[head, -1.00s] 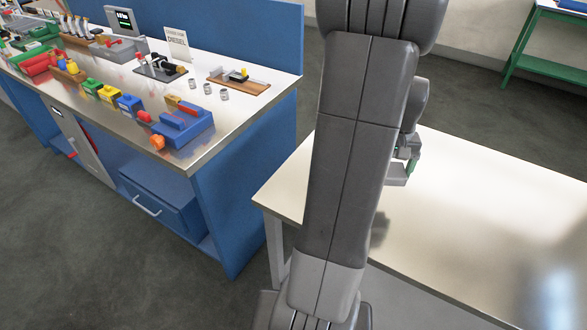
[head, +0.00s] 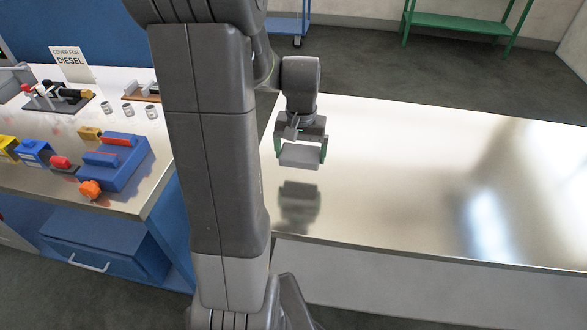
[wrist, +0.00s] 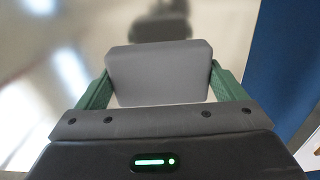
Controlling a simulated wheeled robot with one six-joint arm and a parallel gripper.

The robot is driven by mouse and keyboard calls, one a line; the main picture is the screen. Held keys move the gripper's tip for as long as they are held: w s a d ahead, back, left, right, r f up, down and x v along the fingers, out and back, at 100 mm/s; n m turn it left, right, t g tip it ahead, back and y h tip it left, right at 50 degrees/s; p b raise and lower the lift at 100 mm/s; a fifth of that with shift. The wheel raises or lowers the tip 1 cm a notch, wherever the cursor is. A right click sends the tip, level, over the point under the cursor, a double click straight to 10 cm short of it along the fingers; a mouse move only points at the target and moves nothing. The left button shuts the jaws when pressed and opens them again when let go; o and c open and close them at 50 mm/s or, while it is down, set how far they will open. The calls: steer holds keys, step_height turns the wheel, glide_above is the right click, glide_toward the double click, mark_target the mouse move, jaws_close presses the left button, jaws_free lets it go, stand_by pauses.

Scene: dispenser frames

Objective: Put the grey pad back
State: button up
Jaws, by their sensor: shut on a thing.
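The grey pad (head: 299,156) is a flat block with rounded corners. My gripper (head: 300,148) is shut on it, with one green finger on each side. In the wrist view the grey pad (wrist: 158,72) fills the space between the two green fingers of my gripper (wrist: 160,85). The pad is held above the bare metal table (head: 420,170), apart from it, and its dark reflection shows on the tabletop below. The underside of the pad is hidden.
The left workbench (head: 150,185) holds a blue block fixture (head: 118,165), an orange knob (head: 90,188), several small metal cups and a DIESEL sign (head: 70,62). A blue drawer (head: 90,245) is below. The metal table is clear. A green rack (head: 455,22) stands at the back.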

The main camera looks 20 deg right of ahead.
mark_target(300, 176)
steer(key=shift+f, duration=2.85)
steer(key=shift+f, duration=0.2)
steer(key=o, duration=0.7)
step_height(300, 176, up, 12)
steer(key=shift+r, duration=0.2)
steer(key=shift+f, duration=0.15)
